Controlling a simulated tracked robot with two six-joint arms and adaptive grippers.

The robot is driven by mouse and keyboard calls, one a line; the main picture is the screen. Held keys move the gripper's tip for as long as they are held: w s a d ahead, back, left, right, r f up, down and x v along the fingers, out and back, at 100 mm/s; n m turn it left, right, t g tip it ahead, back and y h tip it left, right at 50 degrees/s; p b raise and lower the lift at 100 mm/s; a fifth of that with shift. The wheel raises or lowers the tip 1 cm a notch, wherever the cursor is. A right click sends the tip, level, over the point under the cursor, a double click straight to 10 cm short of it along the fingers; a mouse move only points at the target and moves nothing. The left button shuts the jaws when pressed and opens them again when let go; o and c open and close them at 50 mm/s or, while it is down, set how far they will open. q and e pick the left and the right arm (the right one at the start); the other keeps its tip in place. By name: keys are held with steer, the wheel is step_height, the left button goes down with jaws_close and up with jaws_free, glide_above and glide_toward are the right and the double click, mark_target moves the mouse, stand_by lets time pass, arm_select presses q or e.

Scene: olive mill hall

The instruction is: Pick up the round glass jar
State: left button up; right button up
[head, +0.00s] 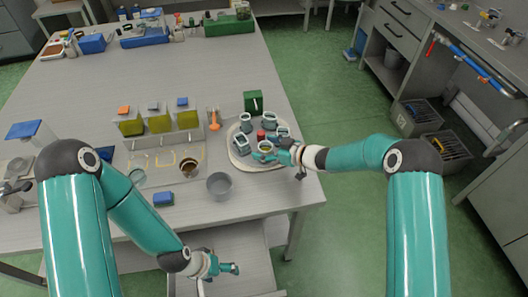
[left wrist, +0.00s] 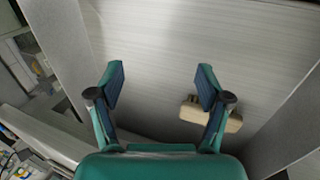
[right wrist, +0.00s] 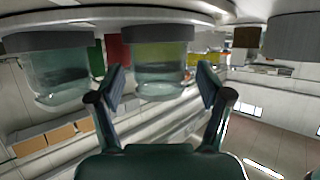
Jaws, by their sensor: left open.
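Several glass jars with grey tops stand close together on a round pale tray (head: 247,164) near the table's right edge. I cannot tell for certain which is the round one. The nearest jar (head: 264,147) has a yellowish content and is partly covered by my right gripper (head: 277,153). In the right wrist view this jar (right wrist: 160,72) shows between and beyond my open fingers (right wrist: 161,85), with no clear contact. Another jar (right wrist: 58,75), rounded and clear, shows left of it. My left gripper (head: 230,268) is open and empty, low in front of the table; its fingers (left wrist: 160,85) are apart.
A grey bowl (head: 220,186), a blue block (head: 163,199) and a dark-rimmed glass (head: 190,167) stand left of the tray. A green box (head: 253,101) is behind it. A tan block (left wrist: 212,113) lies near my left gripper.

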steer(key=c, duration=1.3)
steer(key=shift+r, duration=0.2)
